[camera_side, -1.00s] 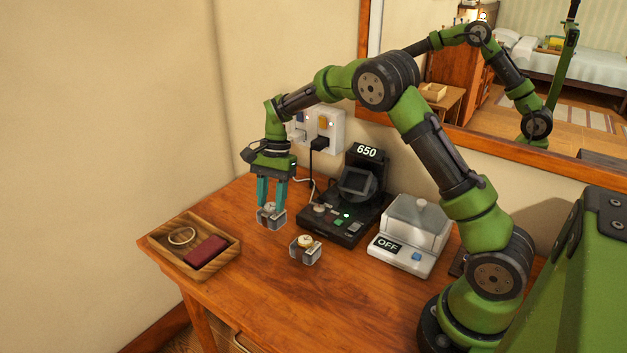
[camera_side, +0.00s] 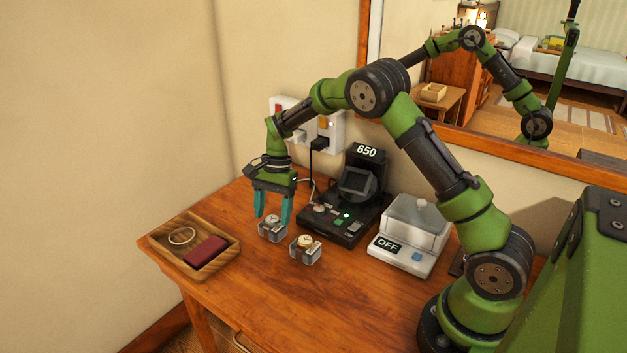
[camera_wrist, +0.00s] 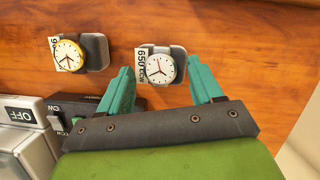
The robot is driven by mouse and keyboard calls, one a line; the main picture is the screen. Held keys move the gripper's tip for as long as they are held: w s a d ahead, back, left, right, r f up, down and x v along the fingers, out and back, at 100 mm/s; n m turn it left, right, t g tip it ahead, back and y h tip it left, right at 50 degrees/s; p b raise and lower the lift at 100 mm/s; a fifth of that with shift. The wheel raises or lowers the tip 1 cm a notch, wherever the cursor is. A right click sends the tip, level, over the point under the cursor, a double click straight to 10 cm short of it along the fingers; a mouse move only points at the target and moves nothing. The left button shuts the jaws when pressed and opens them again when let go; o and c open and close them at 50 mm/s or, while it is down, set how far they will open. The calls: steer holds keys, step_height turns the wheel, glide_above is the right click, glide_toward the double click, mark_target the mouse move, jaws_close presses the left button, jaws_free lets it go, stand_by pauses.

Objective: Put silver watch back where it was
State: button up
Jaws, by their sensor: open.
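The silver watch (camera_wrist: 160,68) sits on its small stand, beside a tag reading 650, in the wrist view. In the side view the silver watch (camera_side: 271,224) is on the wooden table just below my gripper. A gold watch (camera_wrist: 67,55) sits on a similar stand to its left in the wrist view; it also shows in the side view (camera_side: 305,243). My gripper (camera_side: 272,221) is open, its teal fingers spread above the silver watch's stand. In the wrist view the fingertips (camera_wrist: 159,68) are on either side of the silver watch, and nothing is held.
A black device (camera_side: 340,222) with a 650 display stands behind the watches. A white box marked OFF (camera_side: 408,240) is to its right. A wooden tray (camera_side: 163,252) with a bracelet (camera_side: 182,236) and a red item (camera_side: 206,251) lies at the left. The front table surface is clear.

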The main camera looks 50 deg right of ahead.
steer(key=s+d+r+n+t, duration=0.1)
steer(key=s+r+n, duration=0.15)
steer(key=r, duration=1.45)
steer(key=s+a+r+n+t, duration=0.1)
steer(key=s+a+n+t, duration=0.2)
steer(key=s, duration=0.8)
steer(key=s+a+r+n+t+h, duration=0.1)
steer(key=s+a+n+t, duration=0.3)
steer(key=s, duration=0.7)
steer(key=shift+a+r+n, duration=0.25)
steer(key=shift+r+n, duration=0.2)
steer(key=shift+n, duration=0.5)
